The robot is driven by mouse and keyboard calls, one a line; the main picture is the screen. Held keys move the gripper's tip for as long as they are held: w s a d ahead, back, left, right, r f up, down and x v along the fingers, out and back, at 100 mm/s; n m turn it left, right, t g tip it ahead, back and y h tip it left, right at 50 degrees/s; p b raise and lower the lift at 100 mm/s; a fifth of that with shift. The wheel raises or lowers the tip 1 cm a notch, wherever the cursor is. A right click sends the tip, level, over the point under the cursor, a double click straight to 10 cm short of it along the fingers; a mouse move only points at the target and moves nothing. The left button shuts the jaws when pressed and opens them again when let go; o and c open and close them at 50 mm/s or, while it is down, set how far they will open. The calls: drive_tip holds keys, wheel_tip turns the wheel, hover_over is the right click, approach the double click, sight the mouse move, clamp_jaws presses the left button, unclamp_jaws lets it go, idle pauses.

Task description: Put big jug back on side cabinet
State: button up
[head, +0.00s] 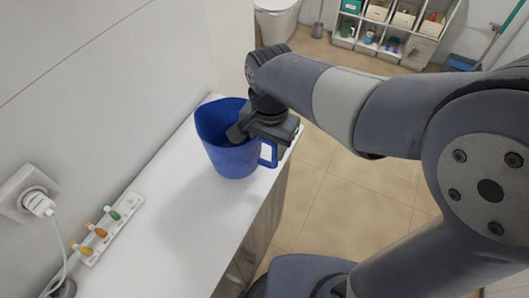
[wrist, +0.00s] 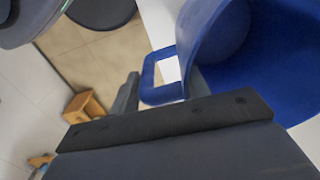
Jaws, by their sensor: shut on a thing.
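The big jug (head: 229,160) is blue, open at the top and roughly upright over the white top of the side cabinet (head: 195,235). In the wrist view the jug (wrist: 262,75) fills the upper right, with its square loop handle (wrist: 152,90) towards the middle. My gripper (head: 256,133) is shut on the jug's wall by the handle, with one dark finger inside the rim. The other finger shows beside the handle in the wrist view. A shadow lies on the top left of the jug; I cannot tell whether its base touches the surface.
A white strip with several coloured plugs (head: 110,228) lies along the wall at left, near a wall socket (head: 25,194). The cabinet's near top is clear. A white shelf with boxes (head: 390,28) stands far back. A small wooden stool (wrist: 84,107) is on the floor.

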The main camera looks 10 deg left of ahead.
drive_tip(key=shift+f, duration=1.95)
drive_tip(key=o, duration=1.4)
wheel_tip(320, 180, up, 12)
drive_tip(key=shift+d+r, duration=0.1)
drive_tip(key=shift+s+f, duration=0.1)
drive_tip(key=shift+f, duration=0.1)
